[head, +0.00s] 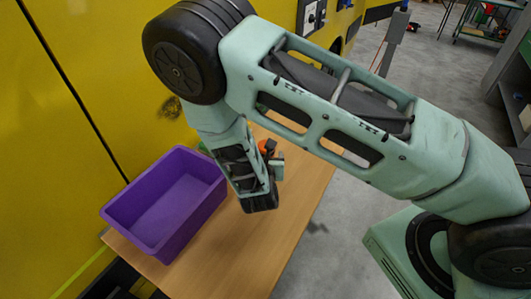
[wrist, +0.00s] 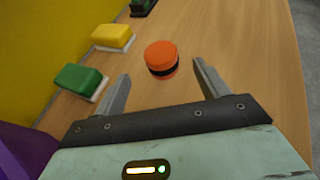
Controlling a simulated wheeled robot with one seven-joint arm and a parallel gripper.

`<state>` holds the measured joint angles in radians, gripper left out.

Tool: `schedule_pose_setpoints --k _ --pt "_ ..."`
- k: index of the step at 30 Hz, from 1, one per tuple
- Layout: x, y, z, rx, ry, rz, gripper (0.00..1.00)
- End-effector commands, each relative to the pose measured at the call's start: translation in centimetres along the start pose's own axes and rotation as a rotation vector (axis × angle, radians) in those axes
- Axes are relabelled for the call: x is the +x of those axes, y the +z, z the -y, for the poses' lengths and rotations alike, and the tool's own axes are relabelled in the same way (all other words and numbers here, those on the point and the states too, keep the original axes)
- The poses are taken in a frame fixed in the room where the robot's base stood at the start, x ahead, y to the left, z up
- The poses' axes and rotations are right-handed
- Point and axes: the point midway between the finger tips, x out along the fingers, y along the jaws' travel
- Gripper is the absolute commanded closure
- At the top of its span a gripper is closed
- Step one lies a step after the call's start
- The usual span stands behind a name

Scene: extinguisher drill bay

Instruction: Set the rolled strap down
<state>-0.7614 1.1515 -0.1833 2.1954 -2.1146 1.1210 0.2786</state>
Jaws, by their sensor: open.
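The rolled strap (wrist: 161,58) is a short orange cylinder with a black band around its lower side. It appears to sit upright on the wooden table (wrist: 235,30). My gripper (wrist: 160,69) is open, its two fingers apart, with the strap in line with the gap and near the fingertips. I see no finger touching it. In the head view a bit of the orange strap (head: 264,146) shows beside my wrist; my arm hides most of the area around it.
A purple bin (head: 167,205) stands at the table's near left. A green block (wrist: 79,81) and a yellow block (wrist: 113,36) lie left of the strap, by the yellow wall (wrist: 40,40). A dark green object (wrist: 143,7) is farther back. The table right of the strap is clear.

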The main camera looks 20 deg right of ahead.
Motion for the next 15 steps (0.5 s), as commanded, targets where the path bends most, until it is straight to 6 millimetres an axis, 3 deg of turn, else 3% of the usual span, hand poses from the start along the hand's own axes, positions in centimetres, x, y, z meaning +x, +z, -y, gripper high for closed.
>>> schedule_pose_setpoints --k 6,12,15 --pt "-4.1 -0.1 -0.1 0.000 0.004 0.000 0.27" --pt "-5.9 0.1 0.1 0.007 -0.006 -0.001 0.27" --pt "-6.6 1.2 0.9 0.063 -0.064 -0.006 0.27"
